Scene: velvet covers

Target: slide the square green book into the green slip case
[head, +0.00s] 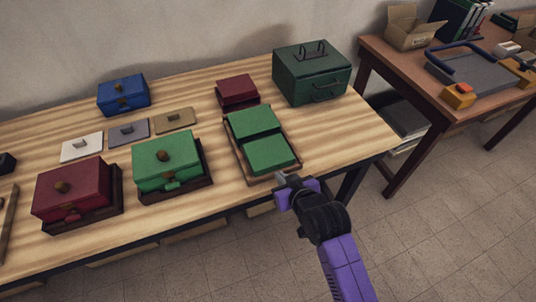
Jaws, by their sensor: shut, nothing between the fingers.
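Two green velvet blocks lie end to end in a shallow brown wooden tray (236,155) near the table's front right. The far one (250,122) and the near square one (270,155) show a narrow dark line between them. I cannot tell for sure which is the slip case and which is the square book, or whether one is partly inside the other. My gripper (283,178) is shut and empty, just off the tray's near end at the table's front edge. Whether it touches the tray is unclear.
A green knobbed box (165,155) and a red one (72,186) stand left of the tray. A small red box (237,90) and a dark green chest (312,72) stand behind. A blue box (123,94) and flat lids are further left. Bare wood lies right of the tray.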

